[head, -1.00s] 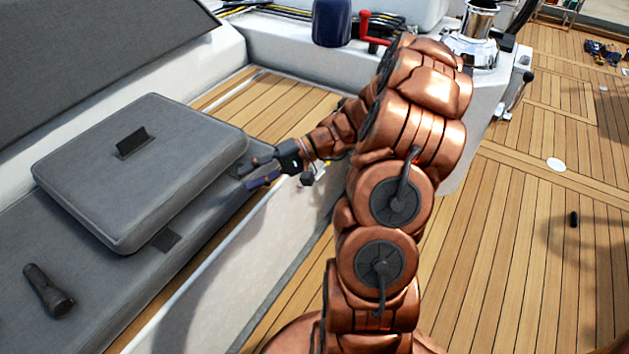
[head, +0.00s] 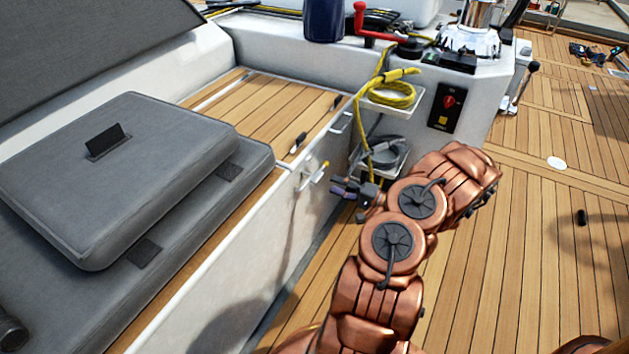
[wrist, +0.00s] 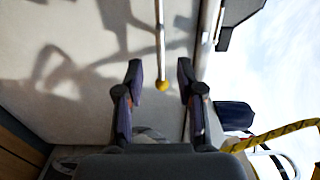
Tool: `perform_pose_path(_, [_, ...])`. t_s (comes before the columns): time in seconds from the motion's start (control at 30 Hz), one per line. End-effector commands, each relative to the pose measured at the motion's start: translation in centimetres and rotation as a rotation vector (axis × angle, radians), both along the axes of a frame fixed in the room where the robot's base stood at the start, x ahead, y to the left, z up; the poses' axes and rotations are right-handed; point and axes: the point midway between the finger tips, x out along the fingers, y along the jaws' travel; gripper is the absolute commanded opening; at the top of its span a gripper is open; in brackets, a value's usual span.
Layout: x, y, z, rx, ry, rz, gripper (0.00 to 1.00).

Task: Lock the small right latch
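A small latch lever (head: 319,173) with a yellow tip sticks out from the white locker wall below the teak seat edge. In the wrist view it shows as a thin metal rod ending in a yellow ball (wrist: 162,85). My gripper (head: 338,188) is just right of the lever in the head view. In the wrist view my gripper (wrist: 160,72) is open, with the yellow ball in line with the gap between its two dark fingers. No finger visibly touches the ball. Whether the latch is locked I cannot tell.
A yellow rope (head: 392,95) hangs by a shelf, with a grey coil (head: 380,155) below. Grey cushions (head: 115,175) lie at left. The deck (head: 540,250) at right is mostly clear.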

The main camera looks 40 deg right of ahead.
Motion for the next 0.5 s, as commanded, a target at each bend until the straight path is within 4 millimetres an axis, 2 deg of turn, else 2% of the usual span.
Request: perform_pose_path(0.5, [6.2,2.0,-0.1,0.002,0.0,0.003,0.38])
